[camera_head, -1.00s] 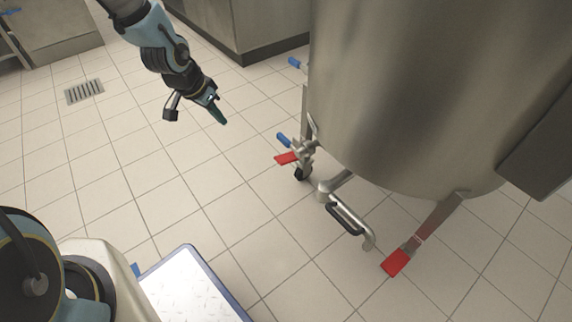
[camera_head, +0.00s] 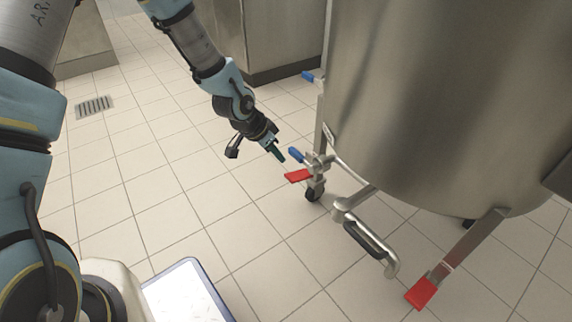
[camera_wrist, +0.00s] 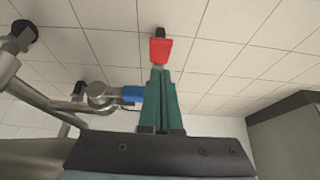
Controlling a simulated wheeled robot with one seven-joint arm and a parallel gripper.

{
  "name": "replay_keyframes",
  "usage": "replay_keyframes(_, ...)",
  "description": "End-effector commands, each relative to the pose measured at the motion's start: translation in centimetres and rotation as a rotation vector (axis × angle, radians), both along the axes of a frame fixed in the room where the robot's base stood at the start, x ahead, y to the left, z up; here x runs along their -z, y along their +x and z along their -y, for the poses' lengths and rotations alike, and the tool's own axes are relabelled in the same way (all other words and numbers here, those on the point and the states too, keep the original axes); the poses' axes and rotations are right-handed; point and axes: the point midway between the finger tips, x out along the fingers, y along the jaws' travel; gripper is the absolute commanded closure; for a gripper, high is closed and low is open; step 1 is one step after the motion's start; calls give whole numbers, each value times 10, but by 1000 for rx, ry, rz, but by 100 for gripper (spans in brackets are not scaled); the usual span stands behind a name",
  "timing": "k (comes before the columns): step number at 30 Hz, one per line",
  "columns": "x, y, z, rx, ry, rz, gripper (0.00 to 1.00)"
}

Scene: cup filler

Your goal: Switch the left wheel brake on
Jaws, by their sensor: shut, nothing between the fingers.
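The left wheel brake is a red pedal (camera_head: 299,176) above a black caster (camera_head: 313,194) under the left side of the big steel tank (camera_head: 420,90). It also shows in the wrist view (camera_wrist: 160,51), just beyond my fingertips. My gripper (camera_head: 281,157) has green fingers, shut and empty, and points down just above and left of the pedal. In the wrist view the closed fingertips (camera_wrist: 160,70) line up with the pedal. I cannot tell whether they touch it. A blue valve handle (camera_head: 296,155) is close to the right of the fingers; it also shows in the wrist view (camera_wrist: 131,95).
A bent outlet pipe with a dark grip (camera_head: 368,242) sticks out in front of the tank. A second red pedal (camera_head: 421,293) is on the right leg. Another blue handle (camera_head: 308,76) is higher up. Tiled floor left of the tank is clear, with a drain (camera_head: 94,106).

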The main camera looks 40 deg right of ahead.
Motion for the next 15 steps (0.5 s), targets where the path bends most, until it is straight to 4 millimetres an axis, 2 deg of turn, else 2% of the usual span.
replay_keyframes(9,53,-2,25,2,1,0,100)
replay_keyframes(15,76,-3,38,1,1,0,100)
